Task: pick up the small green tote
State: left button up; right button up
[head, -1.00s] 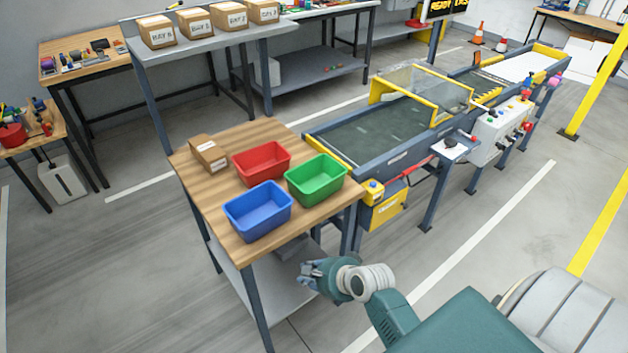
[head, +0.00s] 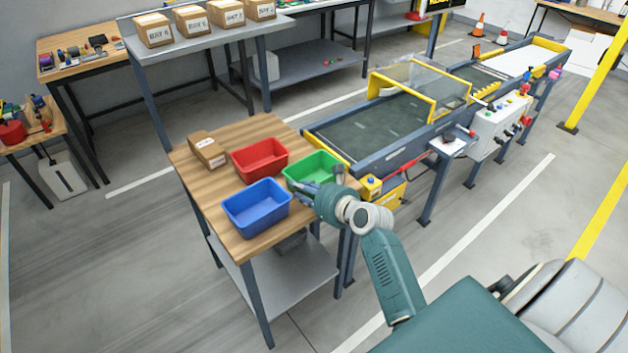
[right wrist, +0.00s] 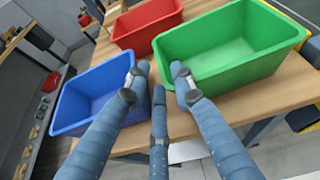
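The small green tote (head: 314,166) stands upright on the wooden table's right side, partly hidden by my right gripper in the head view. It looks empty in the right wrist view (right wrist: 229,45). My right gripper (head: 318,184) is at the tote's near side, by its front edge. In the right wrist view its fingers (right wrist: 158,85) are spread apart with nothing between them, pointing toward the gap between the green and blue totes. I cannot tell whether a finger touches the green tote. My left gripper is not in view.
A blue tote (head: 257,208), a red tote (head: 259,158) and a cardboard box (head: 207,150) share the wooden table (head: 219,195). A conveyor (head: 365,135) with a yellow-framed guard adjoins the table's right side. Open floor (head: 455,245) lies at the right.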

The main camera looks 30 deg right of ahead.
jog(key=x, duration=0.4)
jog(key=shift+w+d+f, duration=0.1)
jog(key=shift+w+d, duration=0.2)
jog(key=shift+w, duration=0.1)
grip_shut()
